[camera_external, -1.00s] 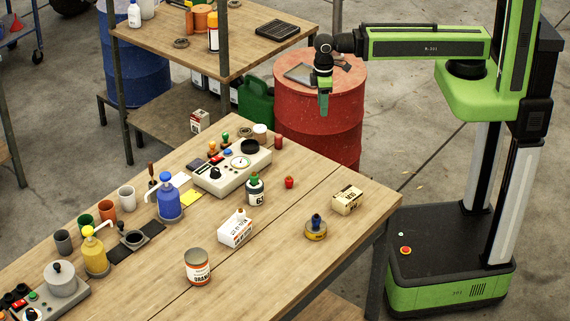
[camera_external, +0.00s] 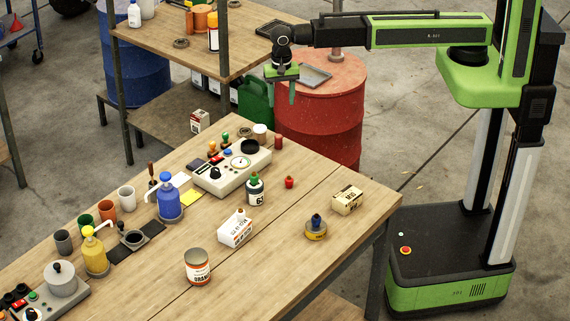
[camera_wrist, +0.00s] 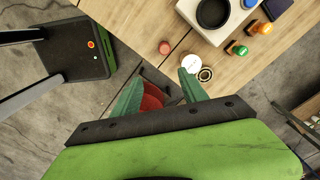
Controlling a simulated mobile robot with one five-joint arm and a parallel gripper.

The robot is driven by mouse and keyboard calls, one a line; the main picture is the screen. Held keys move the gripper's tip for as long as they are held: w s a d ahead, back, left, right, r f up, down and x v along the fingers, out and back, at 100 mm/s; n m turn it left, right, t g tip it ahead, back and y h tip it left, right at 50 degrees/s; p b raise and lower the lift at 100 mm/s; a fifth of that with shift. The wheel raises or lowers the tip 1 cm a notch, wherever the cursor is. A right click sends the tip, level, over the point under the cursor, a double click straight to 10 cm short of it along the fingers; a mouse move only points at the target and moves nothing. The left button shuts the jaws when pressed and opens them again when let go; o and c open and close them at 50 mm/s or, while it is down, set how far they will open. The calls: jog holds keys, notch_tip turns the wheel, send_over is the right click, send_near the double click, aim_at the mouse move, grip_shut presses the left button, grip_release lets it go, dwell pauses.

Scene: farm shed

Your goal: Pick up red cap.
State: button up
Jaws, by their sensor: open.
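A small red piece, which looks like the red cap (camera_external: 289,182), sits on the workbench (camera_external: 275,240) to the right of the dark bottle marked 63. I cannot make it out in the wrist view. My gripper (camera_external: 281,92) is open and empty, high above the floor between the bench and the red drum. It is well apart from the red piece. In the wrist view my gripper's two green fingers (camera_wrist: 161,77) are spread, with part of the drum showing between them.
A dark red cylinder (camera_external: 278,142) stands near the bench's far edge; it also shows in the wrist view (camera_wrist: 165,47). The red drum (camera_external: 320,125) carries a tray.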

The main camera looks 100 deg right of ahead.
aim_at(278, 135)
notch_tip(278, 135, up, 3)
jog(key=w+a+p, duration=0.1)
jog(key=a+p, duration=0.1)
jog(key=shift+n, duration=0.3)
notch_tip(278, 135, down, 18)
jog(key=b, duration=1.8)
jog(key=shift+w+a+r, duration=0.1)
jog(key=shift+w+a, duration=0.05)
jog(key=shift+r, duration=0.2)
grip_shut()
